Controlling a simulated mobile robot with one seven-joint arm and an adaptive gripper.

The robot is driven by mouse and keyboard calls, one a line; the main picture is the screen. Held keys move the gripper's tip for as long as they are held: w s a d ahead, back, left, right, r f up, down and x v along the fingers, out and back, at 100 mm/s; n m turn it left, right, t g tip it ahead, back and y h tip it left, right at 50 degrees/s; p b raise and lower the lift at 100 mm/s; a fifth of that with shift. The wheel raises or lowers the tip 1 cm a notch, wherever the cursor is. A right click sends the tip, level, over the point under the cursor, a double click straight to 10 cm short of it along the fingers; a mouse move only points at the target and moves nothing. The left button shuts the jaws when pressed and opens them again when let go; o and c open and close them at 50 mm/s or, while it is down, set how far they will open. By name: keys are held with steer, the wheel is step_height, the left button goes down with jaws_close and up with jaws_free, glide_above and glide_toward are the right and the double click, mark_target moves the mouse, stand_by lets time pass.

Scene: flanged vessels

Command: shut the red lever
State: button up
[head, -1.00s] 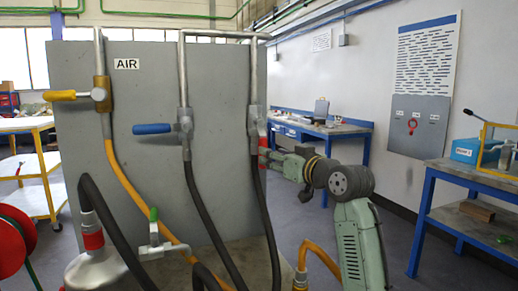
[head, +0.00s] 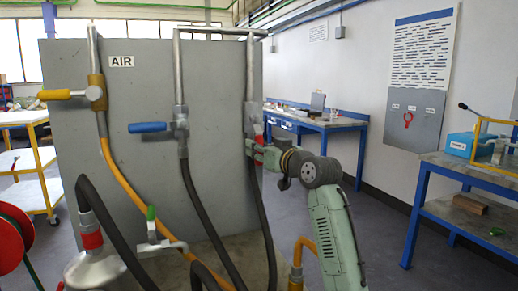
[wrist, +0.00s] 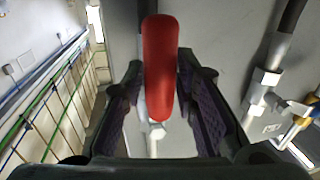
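The red lever (wrist: 160,65) stands between the two dark fingers of my gripper (wrist: 162,85) in the wrist view. The fingers are spread, with visible gaps on both sides of the lever's lower part. In the head view, a small part of the red lever (head: 259,138) shows beside the right-hand pipe's valve (head: 252,115). My gripper (head: 251,148) reaches it from the right, at the panel's right edge. The rest of the lever is hidden there, so its exact angle is hard to tell.
A blue lever (head: 148,127) and a yellow lever (head: 62,94) point left on the neighbouring pipes. The grey panel (head: 140,75) stands close behind the pipes. Dark hoses and a yellow hose (head: 125,180) hang below. A blue bench (head: 325,125) stands farther back at the right.

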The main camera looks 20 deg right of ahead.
jaws_close()
steer(key=shift+a, duration=0.1)
stand_by(0.5)
